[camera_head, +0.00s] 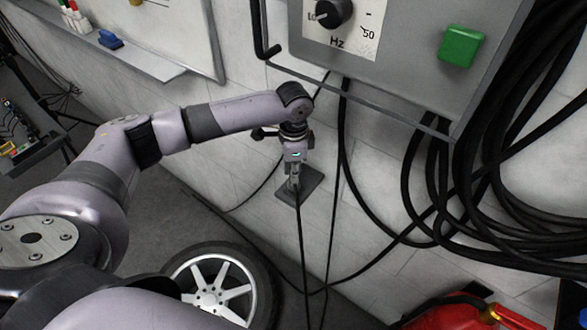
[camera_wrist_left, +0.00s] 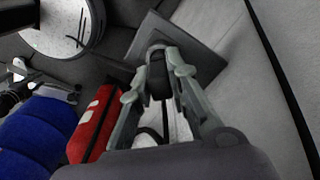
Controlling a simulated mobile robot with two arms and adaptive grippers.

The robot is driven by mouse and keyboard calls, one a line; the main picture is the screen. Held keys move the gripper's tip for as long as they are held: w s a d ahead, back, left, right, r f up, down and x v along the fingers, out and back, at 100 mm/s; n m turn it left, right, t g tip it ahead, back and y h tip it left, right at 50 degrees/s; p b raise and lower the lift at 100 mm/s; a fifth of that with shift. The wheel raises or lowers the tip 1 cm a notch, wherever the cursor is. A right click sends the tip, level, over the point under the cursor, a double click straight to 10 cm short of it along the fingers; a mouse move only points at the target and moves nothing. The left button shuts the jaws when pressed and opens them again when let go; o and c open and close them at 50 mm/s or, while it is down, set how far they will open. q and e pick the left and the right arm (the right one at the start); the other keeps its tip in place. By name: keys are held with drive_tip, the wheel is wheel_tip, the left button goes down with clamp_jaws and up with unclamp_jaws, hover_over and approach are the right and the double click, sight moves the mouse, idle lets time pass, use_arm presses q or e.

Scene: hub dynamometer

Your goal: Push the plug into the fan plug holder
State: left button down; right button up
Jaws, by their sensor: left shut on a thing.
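My left gripper (camera_head: 294,180) points down in front of the wall, below the grey control box. In the left wrist view its fingers (camera_wrist_left: 160,88) are shut on the dark plug (camera_wrist_left: 158,82), which sits between the fingertips. A black cable hangs down from the gripper in the head view. The fan plug holder (camera_head: 313,185) is a grey square plate at the wall, partly hidden behind the gripper. In the left wrist view the holder plate (camera_wrist_left: 200,58) lies just beyond the fingertips. The plug's end is at or close to the holder; I cannot tell how deep it sits. My right gripper is not in view.
The control box (camera_head: 405,70) with a dial and green button (camera_head: 461,46) hangs above. Thick black cables (camera_head: 450,185) loop at the right. A wheel (camera_head: 215,285) stands below, and a red container (camera_head: 455,313) is at the lower right.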

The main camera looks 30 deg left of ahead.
use_arm(q)
drive_tip(key=shift+f, duration=0.45)
drive_tip(key=shift+f, duration=0.2)
drive_tip(key=c, duration=1.5)
unclamp_jaws()
drive_tip(key=shift+o, duration=0.2)
wheel_tip(320, 180, up, 12)
